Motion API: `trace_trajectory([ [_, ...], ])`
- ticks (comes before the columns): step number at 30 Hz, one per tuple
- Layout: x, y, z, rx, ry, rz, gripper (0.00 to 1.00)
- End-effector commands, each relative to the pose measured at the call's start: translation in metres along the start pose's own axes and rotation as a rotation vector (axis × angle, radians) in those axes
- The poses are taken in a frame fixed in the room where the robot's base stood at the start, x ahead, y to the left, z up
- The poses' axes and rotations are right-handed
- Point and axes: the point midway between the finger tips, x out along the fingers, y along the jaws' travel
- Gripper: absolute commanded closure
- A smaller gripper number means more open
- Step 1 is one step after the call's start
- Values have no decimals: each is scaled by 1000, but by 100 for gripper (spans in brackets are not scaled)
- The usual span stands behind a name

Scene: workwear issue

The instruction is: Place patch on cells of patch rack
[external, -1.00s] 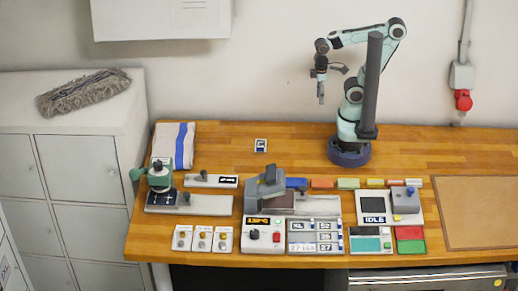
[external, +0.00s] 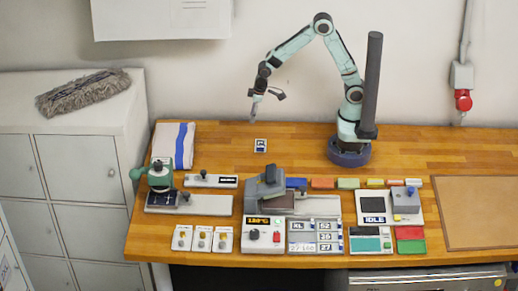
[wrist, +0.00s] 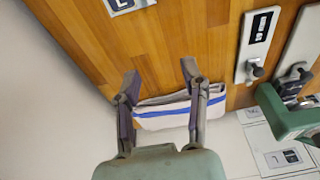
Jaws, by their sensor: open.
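A small white patch (external: 260,145) with a dark blue mark lies flat on the wooden table towards the back wall. In the wrist view the patch (wrist: 126,4) is cut off by the top edge. My gripper (external: 253,119) is in the air, left of the patch and above it. In the wrist view my gripper (wrist: 159,70) has its fingers spread with nothing between them. A grey patch rack (external: 301,238) lies at the table's front edge, with several cells holding labels such as XL and 52.
A folded white towel with a blue stripe (external: 174,146) lies at the back left. Coloured blocks (external: 322,183) line the middle. The table around the patch is clear.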

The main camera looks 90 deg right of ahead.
Motion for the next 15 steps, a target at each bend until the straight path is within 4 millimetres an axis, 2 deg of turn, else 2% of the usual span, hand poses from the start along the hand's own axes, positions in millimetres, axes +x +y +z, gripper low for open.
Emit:
trace_trajectory([
  [1, 22, 1, 8, 1, -57, 3, 56],
  [4, 52, 1, 24, 0, -142, 4, 56],
  [7, 67, 1, 37, 0, -194, 4, 56],
  [15, 105, 1, 49, 0, -213, 4, 56],
])
